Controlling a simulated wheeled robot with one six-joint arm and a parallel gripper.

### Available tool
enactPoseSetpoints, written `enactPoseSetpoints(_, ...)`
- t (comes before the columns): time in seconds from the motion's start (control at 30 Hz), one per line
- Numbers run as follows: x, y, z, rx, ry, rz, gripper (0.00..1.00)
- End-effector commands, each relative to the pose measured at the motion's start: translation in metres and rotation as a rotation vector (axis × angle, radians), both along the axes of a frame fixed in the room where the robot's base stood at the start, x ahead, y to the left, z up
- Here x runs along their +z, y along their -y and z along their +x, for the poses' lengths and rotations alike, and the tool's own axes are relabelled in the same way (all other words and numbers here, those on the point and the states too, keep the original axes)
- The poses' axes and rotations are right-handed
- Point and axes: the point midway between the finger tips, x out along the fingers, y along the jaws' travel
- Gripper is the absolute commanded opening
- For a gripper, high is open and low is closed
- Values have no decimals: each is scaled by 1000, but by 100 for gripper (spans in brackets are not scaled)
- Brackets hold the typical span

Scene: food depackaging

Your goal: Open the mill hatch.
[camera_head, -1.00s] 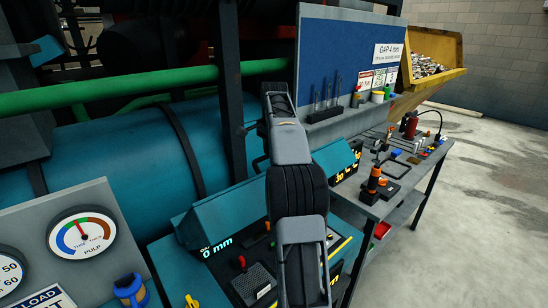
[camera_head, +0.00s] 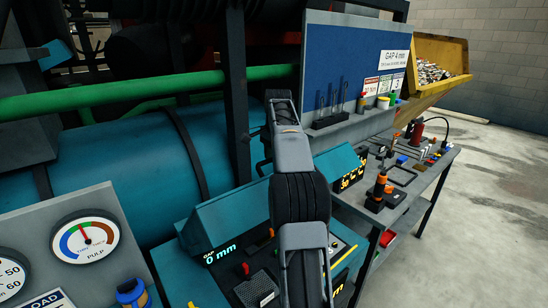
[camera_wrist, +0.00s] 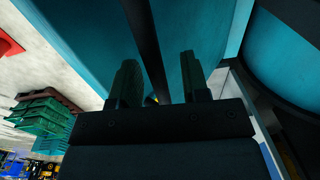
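The large teal drum (camera_head: 135,160) lies on the left of the head view, with a dark band around it. I cannot pick out a hatch or its handle for certain. My arm rises through the middle of the head view, and my gripper is not visible there. In the wrist view my gripper (camera_wrist: 158,80) has two dark fingers standing wide apart. A dark bar (camera_wrist: 146,45) runs between them in the picture, in front of a teal surface (camera_wrist: 88,35). A small yellow bit shows low between the fingers. I cannot tell whether anything touches the fingers.
A green pipe (camera_head: 120,89) crosses before the drum, beside a dark upright post (camera_head: 237,95). A teal console (camera_head: 225,222) reads 0 mm. A gauge panel (camera_head: 118,230) stands front left. A tool bench (camera_head: 432,172) stands right; open floor (camera_head: 500,200) lies beyond.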

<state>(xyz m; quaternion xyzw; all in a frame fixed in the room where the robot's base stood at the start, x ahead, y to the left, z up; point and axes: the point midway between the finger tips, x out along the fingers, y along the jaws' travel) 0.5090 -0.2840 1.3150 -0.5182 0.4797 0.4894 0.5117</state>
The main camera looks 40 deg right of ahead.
Motion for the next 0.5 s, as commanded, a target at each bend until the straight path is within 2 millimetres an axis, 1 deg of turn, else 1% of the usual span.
enactPoseSetpoints(0.17,5,0,1,1,2,-2,42)
enactPoseSetpoints(0.27,12,0,1,1,2,-1,42)
enactPoseSetpoints(0.4,30,-1,1,3,4,-1,42)
enactPoseSetpoints(0.5,51,-10,-15,3,5,-2,42)
